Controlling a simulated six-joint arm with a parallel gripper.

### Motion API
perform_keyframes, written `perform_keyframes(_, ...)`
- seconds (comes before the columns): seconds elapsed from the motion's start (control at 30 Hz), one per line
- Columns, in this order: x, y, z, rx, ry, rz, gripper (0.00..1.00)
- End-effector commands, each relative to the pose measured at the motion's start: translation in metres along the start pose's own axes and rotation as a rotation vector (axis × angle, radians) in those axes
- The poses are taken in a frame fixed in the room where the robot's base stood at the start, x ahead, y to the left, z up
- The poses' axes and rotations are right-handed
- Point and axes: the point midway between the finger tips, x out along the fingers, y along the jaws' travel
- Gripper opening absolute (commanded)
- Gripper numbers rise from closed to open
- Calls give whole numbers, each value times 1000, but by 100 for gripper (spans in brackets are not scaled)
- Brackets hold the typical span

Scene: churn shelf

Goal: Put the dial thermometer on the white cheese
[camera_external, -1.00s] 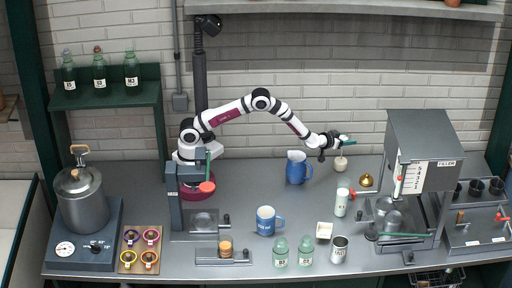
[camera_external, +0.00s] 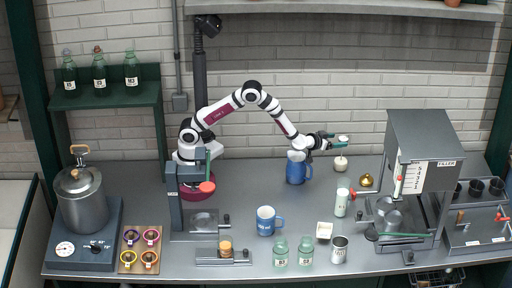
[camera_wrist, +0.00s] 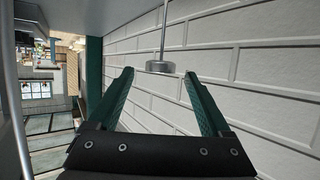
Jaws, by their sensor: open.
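The cream-coloured base (camera_external: 341,163) stands below my gripper. A blue jug (camera_external: 296,172) stands to its left, a brass bell (camera_external: 366,181) to its right. A white bottle (camera_external: 341,203), blue mug (camera_external: 265,222), glass jars (camera_external: 280,255) and metal cup (camera_external: 339,251) surround the square block.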

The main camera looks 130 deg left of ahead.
Motion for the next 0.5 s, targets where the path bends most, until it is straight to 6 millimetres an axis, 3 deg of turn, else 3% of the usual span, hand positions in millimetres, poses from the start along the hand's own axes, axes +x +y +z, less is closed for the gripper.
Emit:
perform_keyframes(0.2, -38, 0, 0, 0, 0, 1, 82)
perform_keyframes(0.5, -45, 0, 0, 0, 1, -1, 82)
